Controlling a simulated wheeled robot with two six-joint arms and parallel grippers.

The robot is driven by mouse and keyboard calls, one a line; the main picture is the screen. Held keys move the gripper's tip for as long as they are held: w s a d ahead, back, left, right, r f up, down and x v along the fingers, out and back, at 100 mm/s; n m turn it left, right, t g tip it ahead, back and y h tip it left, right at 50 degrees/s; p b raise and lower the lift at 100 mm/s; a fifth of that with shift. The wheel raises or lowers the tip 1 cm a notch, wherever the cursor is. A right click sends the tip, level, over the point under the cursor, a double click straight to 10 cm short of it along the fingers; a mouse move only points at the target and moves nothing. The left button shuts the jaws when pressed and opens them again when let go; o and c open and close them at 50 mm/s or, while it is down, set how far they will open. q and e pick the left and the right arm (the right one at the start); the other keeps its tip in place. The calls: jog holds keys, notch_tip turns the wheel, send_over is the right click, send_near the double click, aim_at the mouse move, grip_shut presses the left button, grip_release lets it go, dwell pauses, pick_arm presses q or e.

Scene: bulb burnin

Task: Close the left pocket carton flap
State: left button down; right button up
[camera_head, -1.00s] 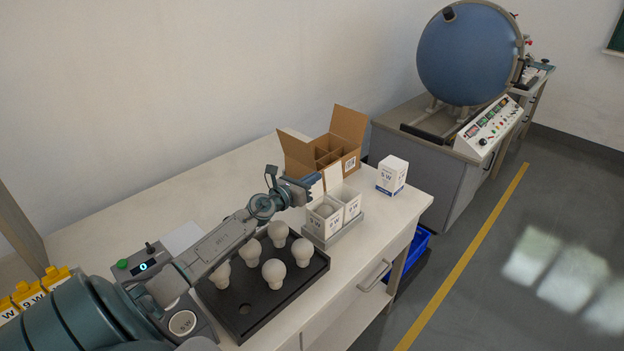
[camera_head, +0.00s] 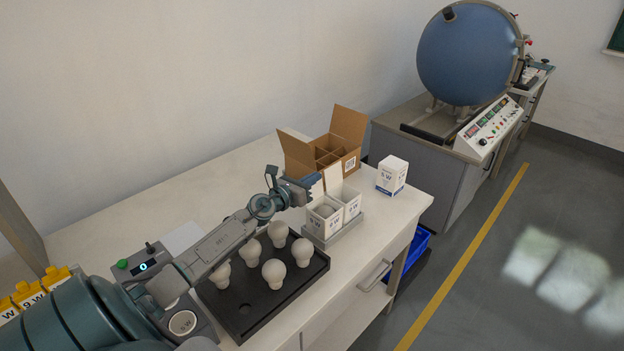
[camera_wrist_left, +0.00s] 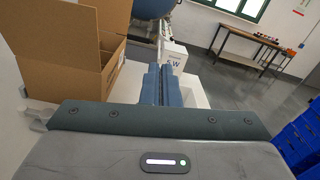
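Two small white cartons stand side by side in a grey holder (camera_head: 340,233) near the bench's front edge. The left pocket carton (camera_head: 322,224) has an open top. The right carton (camera_head: 351,206) is also open, and a white flap (camera_head: 333,178) stands upright behind the pair. My left gripper (camera_head: 313,184) is just behind and above the left carton, its fingers close together. In the wrist view its blue fingers (camera_wrist_left: 161,86) look shut, with nothing clear between them. They partly hide the area behind the left carton, so I cannot tell whether they touch its flap. My right gripper is not in view.
An open brown divided box (camera_head: 325,152) stands behind the cartons. A closed white carton (camera_head: 392,175) is to the right. A black tray (camera_head: 246,317) with several white bulbs lies in front of my left arm. Bench surface between the holder and closed carton is clear.

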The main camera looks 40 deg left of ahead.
pick_arm(q)
jog(key=shift+d, duration=0.1)
jog(key=shift+d+r+m+p, duration=0.1)
jog(key=shift+d+m+p, duration=0.4)
jog(key=shift+m, duration=0.4)
jog(key=d+m, duration=0.1)
jog(key=m, duration=0.1)
jog(key=d+m, duration=0.2)
jog(key=shift+s+f+p, duration=0.2)
jog(key=shift+f+p, duration=0.15)
jog(key=shift+p, duration=0.05)
jog(key=shift+d+f+m, duration=0.1)
jog(key=shift+d+m, duration=0.05)
jog(key=shift+m, duration=0.45)
jog(key=c, duration=1.6)
grip_release()
jog(key=shift+c, duration=0.2)
